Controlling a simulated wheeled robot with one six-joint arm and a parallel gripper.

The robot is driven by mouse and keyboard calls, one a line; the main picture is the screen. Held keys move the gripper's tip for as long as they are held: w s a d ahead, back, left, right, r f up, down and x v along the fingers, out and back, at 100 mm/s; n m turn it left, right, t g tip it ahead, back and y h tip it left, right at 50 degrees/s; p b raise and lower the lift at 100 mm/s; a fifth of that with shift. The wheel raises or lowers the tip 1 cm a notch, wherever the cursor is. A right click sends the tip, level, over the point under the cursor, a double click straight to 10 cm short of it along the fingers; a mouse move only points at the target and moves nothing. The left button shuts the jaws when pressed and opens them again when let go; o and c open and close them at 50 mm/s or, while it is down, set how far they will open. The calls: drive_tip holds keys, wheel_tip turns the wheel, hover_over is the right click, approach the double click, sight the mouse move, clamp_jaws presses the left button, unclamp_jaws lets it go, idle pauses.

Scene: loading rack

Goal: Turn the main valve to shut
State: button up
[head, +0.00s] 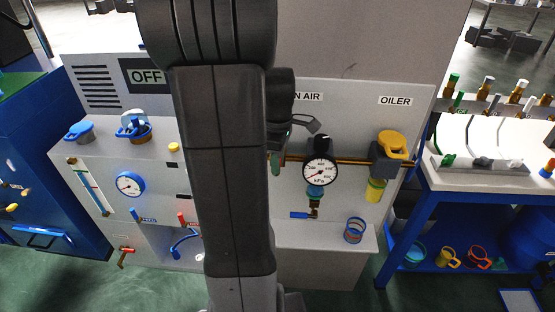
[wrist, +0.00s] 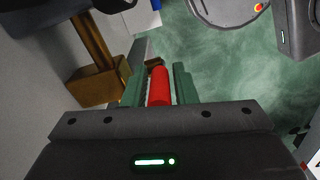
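A red handle (wrist: 158,86), likely that of the main valve, lies lengthwise between the two green fingers of my gripper (wrist: 160,85) in the wrist view. The fingers appear closed against its sides, with almost no gap. A brass block and pipe (wrist: 98,82) stand to the left of the fingers. In the head view my arm covers the handle. Only a bit of a green finger of my gripper (head: 275,163) shows at the arm's right edge, in front of the panel (head: 350,240) labelled "N AIR", the label partly covered.
Right of my arm are a pressure gauge (head: 320,171), a small blue-handled valve (head: 301,215) and a yellow-topped oiler (head: 393,144). A grey panel with an OFF sign (head: 146,77) stands left. A blue rack (head: 465,183) stands right. Green floor is open in front.

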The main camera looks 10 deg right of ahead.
clamp_jaws()
drive_tip(key=shift+a+h, duration=0.2)
drive_tip(key=shift+h, duration=0.2)
drive_tip(key=shift+o, duration=2)
unclamp_jaws()
wheel_tip(320, 180, up, 14)
drive_tip(key=a, duration=0.1)
drive_tip(key=shift+w+b, duration=0.3)
drive_tip(key=shift+w, duration=0.05)
drive_tip(key=shift+f, duration=0.1)
